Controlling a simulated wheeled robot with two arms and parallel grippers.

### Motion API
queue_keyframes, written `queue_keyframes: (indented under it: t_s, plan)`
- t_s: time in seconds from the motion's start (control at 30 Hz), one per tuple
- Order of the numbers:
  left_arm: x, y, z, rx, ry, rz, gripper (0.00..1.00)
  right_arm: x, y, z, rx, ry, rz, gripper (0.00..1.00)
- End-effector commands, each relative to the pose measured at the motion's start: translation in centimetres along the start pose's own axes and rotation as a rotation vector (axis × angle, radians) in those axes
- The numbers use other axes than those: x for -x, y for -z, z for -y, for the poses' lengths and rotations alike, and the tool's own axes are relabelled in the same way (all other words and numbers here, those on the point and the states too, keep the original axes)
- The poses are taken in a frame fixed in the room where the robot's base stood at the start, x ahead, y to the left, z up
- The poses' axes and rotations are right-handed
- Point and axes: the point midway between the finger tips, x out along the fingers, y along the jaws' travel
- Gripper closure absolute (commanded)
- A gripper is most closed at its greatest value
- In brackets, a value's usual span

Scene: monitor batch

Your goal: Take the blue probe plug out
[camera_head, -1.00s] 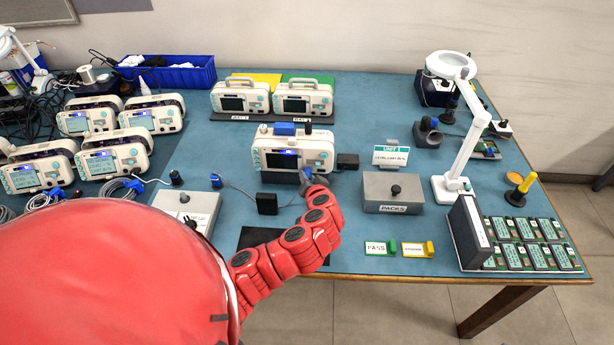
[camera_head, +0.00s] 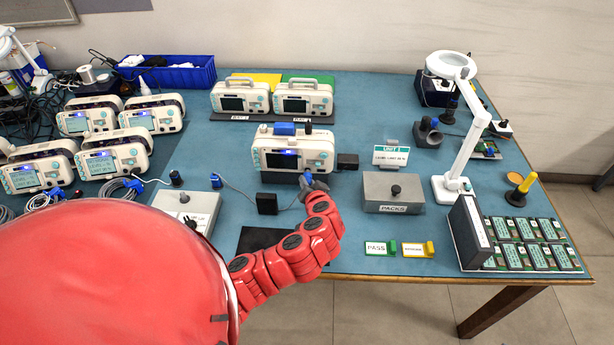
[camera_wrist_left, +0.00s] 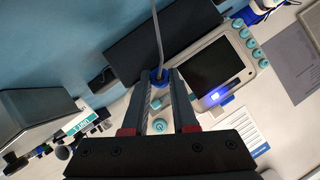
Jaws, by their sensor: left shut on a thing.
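The blue probe plug (camera_wrist_left: 158,75) shows between my left fingertips in the wrist view, with a grey cable running up from it. It is a small blue spot (camera_head: 306,178) in the head view. My left gripper (camera_wrist_left: 160,82) is shut on it at the front of the white monitor (camera_head: 293,152). My right gripper is not in view.
A grey PACKS box (camera_head: 392,190) and a small black block (camera_head: 347,161) stand to the right of the monitor. A black box (camera_head: 267,203) and a grey box with a knob (camera_head: 188,208) are to the left. More monitors (camera_head: 272,97) stand behind.

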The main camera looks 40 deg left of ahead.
Motion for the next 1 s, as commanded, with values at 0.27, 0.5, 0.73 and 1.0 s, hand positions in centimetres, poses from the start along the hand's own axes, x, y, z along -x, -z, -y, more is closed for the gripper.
queue_keyframes:
  t_s: [0.27,0.5,0.73,1.0]
  plan:
    - [1.4,-0.8,0.0,0.0,0.0,0.0,1.0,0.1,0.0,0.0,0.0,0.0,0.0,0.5]
    - [2.5,-1.6,0.0,-0.001,0.0,0.002,1.0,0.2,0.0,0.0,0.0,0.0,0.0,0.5]
    - [2.9,-1.7,0.0,0.001,0.001,0.002,1.0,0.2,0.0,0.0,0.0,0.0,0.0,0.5]
    - [3.1,-2.0,0.4,0.01,-0.004,0.002,1.0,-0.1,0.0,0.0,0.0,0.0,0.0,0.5]
